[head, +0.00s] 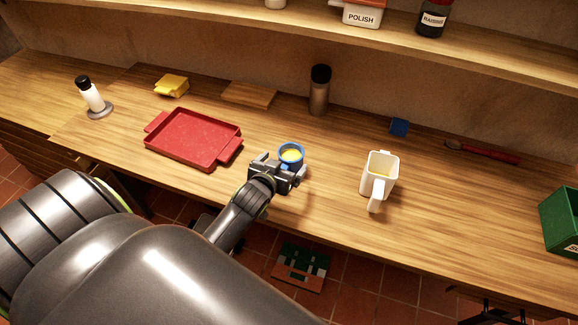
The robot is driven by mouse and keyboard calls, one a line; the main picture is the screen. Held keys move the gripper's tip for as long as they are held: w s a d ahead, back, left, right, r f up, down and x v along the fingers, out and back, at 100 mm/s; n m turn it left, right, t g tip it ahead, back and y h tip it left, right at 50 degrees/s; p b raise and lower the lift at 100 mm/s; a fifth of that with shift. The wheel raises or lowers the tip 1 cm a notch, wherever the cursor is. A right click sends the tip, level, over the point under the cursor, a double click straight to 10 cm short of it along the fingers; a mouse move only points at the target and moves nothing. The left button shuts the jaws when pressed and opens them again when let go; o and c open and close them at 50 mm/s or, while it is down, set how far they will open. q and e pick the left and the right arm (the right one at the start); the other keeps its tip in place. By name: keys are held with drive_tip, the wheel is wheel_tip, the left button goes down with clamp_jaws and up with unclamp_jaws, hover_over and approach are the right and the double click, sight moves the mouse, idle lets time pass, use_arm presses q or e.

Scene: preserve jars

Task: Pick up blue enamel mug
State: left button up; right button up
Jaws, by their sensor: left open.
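The blue enamel mug (291,153) stands upright on the wooden counter near the middle of the head view. Its blue rim shows, with something yellow inside. My left gripper (283,169) is open right at the near side of the mug and hides its lower part. I cannot tell whether the fingers touch the mug or reach around it. My right gripper is not in view.
A red tray (194,138) lies left of my gripper, and a white jug (380,178) stands to the right. A green bin (562,222) is far right.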

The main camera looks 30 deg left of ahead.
sight(296, 149)
use_arm(q)
drive_tip(key=shift+p+x, duration=0.55)
drive_tip(key=shift+x, duration=2.15)
drive_tip(key=shift+s, duration=0.1)
drive_tip(key=shift+c, duration=0.3)
drive_tip(key=c, duration=1.7)
